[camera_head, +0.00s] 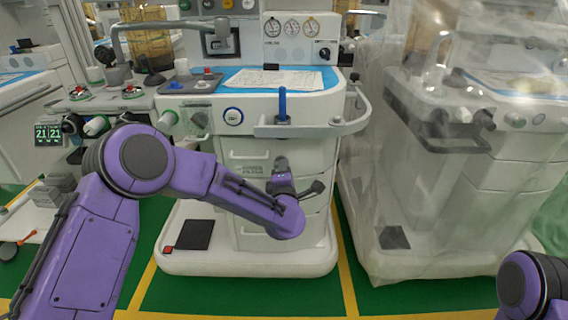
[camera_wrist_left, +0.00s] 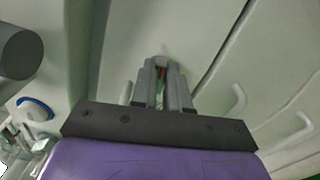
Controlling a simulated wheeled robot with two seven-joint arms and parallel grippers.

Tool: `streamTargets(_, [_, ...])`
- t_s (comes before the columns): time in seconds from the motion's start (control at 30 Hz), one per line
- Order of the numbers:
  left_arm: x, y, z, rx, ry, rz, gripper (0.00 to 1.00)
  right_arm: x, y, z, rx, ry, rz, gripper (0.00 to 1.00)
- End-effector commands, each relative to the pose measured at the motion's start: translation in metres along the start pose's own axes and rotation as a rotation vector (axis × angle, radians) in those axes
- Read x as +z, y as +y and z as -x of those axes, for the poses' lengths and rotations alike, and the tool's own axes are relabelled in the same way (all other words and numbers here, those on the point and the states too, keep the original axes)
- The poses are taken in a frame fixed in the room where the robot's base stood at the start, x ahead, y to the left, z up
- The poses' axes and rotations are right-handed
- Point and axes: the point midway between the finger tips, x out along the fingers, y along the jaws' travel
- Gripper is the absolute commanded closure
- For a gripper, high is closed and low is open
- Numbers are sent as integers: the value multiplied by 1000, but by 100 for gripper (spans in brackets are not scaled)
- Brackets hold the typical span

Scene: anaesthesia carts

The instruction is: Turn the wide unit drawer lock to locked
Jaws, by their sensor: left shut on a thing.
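The wide unit (camera_head: 263,120) stands in the middle, with white drawers (camera_head: 248,155) below its worktop. My left arm reaches across its front, and my left gripper (camera_head: 281,164) is up against the drawer front. In the left wrist view the two grey fingers of my left gripper (camera_wrist_left: 163,75) are close together against the pale panel, shut on a small part that looks like the drawer lock (camera_wrist_left: 161,73). Only a sliver with some red and green shows between the fingers; whether it is turned cannot be told. My right gripper is out of view.
A blue handle (camera_head: 282,103) stands upright on the front rail, above my left gripper. A curved rail (camera_head: 358,110) juts out at the right. A cart under clear plastic sheeting (camera_head: 450,190) stands close on the right. Green floor is free in front.

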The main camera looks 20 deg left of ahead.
Motion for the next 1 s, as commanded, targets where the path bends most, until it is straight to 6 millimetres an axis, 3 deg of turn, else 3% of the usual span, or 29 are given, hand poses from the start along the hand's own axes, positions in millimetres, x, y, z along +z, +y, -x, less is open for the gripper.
streamTargets(0.4, [-1, -2, 0, -1, 2, -189, 100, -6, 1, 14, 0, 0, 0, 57])
streamTargets(0.97, [-1, -3, 0, -1, 2, -218, 100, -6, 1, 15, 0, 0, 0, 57])
streamTargets(1.0, [-1, -3, 0, -1, 2, -218, 79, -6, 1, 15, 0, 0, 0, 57])
